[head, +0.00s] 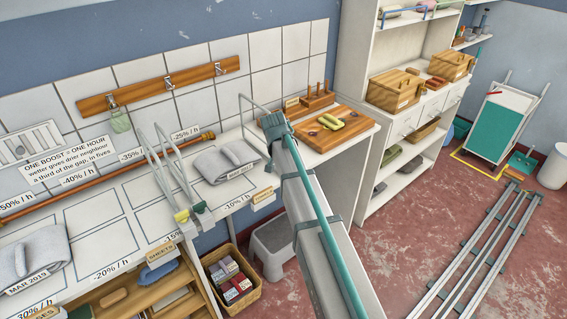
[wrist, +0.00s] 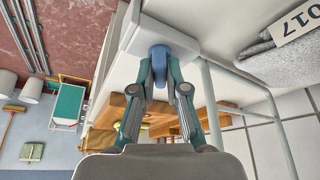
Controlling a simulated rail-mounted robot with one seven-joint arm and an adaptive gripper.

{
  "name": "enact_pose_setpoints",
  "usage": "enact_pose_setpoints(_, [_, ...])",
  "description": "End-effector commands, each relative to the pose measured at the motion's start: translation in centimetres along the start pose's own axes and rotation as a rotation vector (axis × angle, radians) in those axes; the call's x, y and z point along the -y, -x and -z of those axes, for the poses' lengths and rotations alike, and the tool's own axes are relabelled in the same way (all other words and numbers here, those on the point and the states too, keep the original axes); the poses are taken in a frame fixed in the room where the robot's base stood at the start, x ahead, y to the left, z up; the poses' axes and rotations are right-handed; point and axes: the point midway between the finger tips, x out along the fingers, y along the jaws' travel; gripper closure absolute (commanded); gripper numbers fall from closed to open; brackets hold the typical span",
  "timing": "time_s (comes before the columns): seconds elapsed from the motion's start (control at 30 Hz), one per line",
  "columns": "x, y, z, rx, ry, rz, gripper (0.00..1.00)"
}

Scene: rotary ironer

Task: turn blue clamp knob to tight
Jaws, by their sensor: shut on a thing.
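The blue clamp knob (wrist: 161,55) is in the upper middle of the wrist view, against a pale block (wrist: 130,38) at the edge of a white surface. My gripper (wrist: 161,74) has one finger on each side of the knob and is shut on it. The knob's far side is hidden, and I see no tight or loose marking. In the head view my gripper (head: 275,126) is at the shelf edge by the wooden board. I cannot make out the knob there.
A metal hoop (head: 254,104) stands close beside my gripper, left of the wooden board (head: 352,122) with its yellow-green item. A grey folded cloth (head: 223,160) lies on the shelf to the left. A grey stool (head: 271,240) and a basket (head: 236,285) stand below.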

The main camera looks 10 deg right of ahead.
Motion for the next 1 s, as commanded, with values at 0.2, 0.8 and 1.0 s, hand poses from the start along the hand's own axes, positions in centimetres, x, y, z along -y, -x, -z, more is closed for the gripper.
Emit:
enact_pose_setpoints(0.2, [0.3,-0.16,0.17,-0.002,-0.187,-0.077,1.0])
enact_pose_setpoints(0.8, [0.37,-0.02,0.17,0.0,-0.518,-0.212,1.0])
enact_pose_setpoints(1.0, [0.35,0.02,0.16,0.0,-0.543,-0.222,1.0])
